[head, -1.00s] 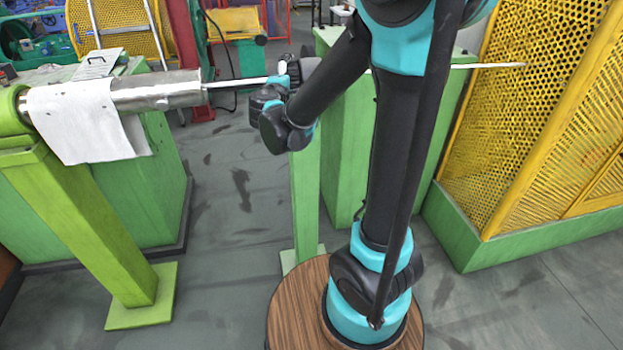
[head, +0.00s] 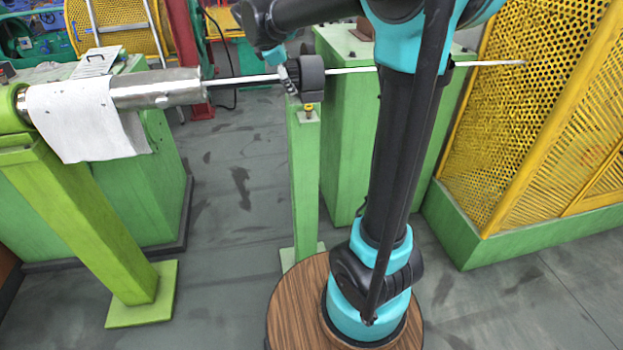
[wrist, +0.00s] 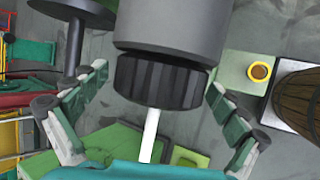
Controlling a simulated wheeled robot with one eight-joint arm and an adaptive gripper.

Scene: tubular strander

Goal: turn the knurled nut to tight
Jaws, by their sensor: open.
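The knurled nut (wrist: 158,82) is black and ribbed, at the end of a grey cylinder (wrist: 175,25) in the wrist view. A white rod (wrist: 150,135) comes out of it toward my gripper. My gripper (wrist: 157,80) is open, with one finger on each side of the nut; I cannot tell whether either touches it. In the head view, my gripper (head: 289,76) comes down from above beside the dark round body (head: 312,78) on the rod. The nut is not clearly distinguishable there, near my fingers.
A green post (head: 305,185) stands under the dark body, with a small yellow fitting (head: 308,108). A steel shaft with a white cloth (head: 85,120) is at left. Green cabinets (head: 345,140) stand behind, and a yellow mesh guard (head: 540,110) at right.

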